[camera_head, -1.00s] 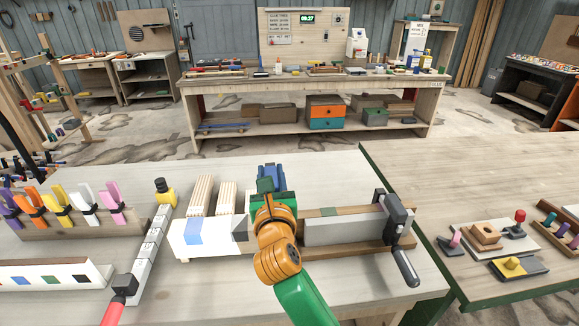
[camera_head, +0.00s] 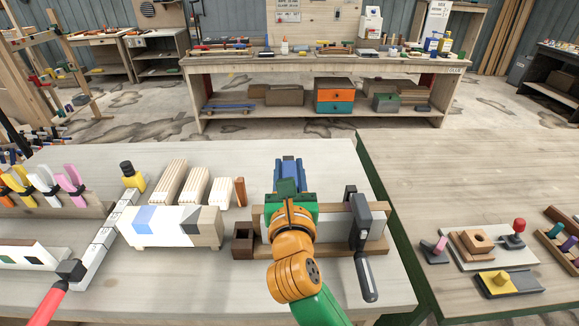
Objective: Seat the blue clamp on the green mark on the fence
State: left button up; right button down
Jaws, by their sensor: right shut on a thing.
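My right gripper (camera_head: 290,190) is shut on the blue clamp (camera_head: 289,170), which points away from me and is partly covered by the gripper's green and orange body. They are over the left part of the fence, a brown wooden strip (camera_head: 330,209) behind a grey-white block (camera_head: 332,227) at the vise. The green mark is not visible now; my gripper and wrist cover that stretch. I cannot tell whether the clamp touches the fence. My left gripper is not in view.
A dark vise with a handle (camera_head: 367,278) stands right of my gripper. A white block with a blue patch (camera_head: 150,219) and pale wooden blocks (camera_head: 196,186) lie left. A second table (camera_head: 450,180) is right.

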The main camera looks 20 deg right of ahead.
jog(key=shift+d+f+b, duration=0.15)
jog(key=shift+f+b, duration=0.25)
jog(key=shift+f, duration=0.4)
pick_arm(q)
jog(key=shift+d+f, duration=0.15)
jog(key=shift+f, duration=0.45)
pick_arm(e)
jog(key=shift+w+a+r, duration=0.1)
jog(key=shift+a, duration=0.1)
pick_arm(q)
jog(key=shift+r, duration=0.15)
pick_arm(e)
jog(key=shift+d, duration=0.15)
pick_arm(q)
jog(key=shift+p, duration=0.3)
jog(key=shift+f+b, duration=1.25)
jog(key=shift+b, duration=0.05)
pick_arm(e)
jog(key=shift+f, duration=1.75)
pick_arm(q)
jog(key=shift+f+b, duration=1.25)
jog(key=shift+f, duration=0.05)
pick_arm(e)
jog(key=shift+f, duration=1.5)
